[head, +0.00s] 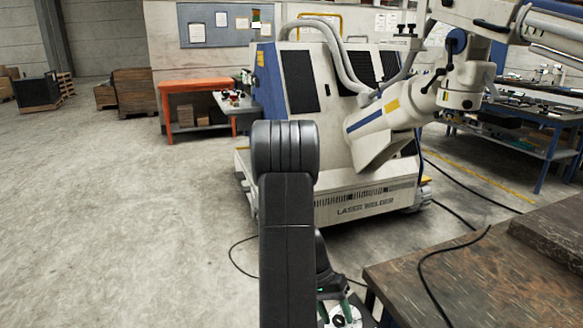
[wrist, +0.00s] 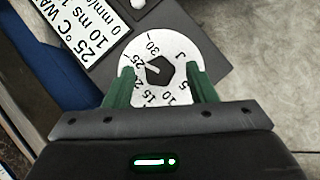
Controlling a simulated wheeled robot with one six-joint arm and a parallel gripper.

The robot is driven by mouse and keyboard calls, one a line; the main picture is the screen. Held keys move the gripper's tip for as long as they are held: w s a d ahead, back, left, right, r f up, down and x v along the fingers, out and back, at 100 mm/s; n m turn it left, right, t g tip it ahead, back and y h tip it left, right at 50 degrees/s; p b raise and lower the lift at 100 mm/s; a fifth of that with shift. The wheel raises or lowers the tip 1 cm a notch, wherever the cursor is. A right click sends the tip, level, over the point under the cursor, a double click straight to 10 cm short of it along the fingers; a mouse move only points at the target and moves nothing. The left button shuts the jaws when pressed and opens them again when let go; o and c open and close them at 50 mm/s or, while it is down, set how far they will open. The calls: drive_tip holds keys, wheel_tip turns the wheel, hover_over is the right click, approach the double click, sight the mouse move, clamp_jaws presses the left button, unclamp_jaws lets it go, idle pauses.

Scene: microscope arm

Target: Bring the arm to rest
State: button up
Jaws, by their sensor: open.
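My gripper (wrist: 160,72) has two green fingers, set apart with open space between them. In the wrist view they stand over a white round dial (wrist: 182,95) marked with numbers and a J, one on each side of its black angular knob (wrist: 160,71). I cannot tell whether they touch the dial. In the head view my gripper (head: 336,303) is low at the bottom edge, partly hidden by my dark arm (head: 287,230), which reaches forward and down. A white jointed arm with a blue stripe (head: 378,122) hangs in front of the laser welder cabinet (head: 345,208).
In the wrist view a printed panel (wrist: 87,30) lies beside the dial. A dark worn tabletop (head: 480,275) is at the right, with a black cable (head: 430,280) over it. Cables lie on the floor. An orange table (head: 195,85) stands behind. The floor at left (head: 110,220) is clear.

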drive_tip(key=m, duration=0.1)
drive_tip(key=m+t+y, duration=0.1)
drive_tip(key=m, duration=0.1)
drive_tip(key=m+y, duration=0.1)
drive_tip(key=shift+s+d+r+m+t, duration=0.2)
drive_tip(key=shift+d+m+t, duration=0.1)
drive_tip(key=shift+m+t, duration=0.1)
drive_tip(key=p+v, duration=0.1)
drive_tip(key=v, duration=1.2)
drive_tip(key=shift+d+r+y, duration=0.25)
drive_tip(key=shift+r+y, duration=0.05)
drive_tip(key=shift+r, duration=0.15)
drive_tip(key=shift+s+f, duration=0.1)
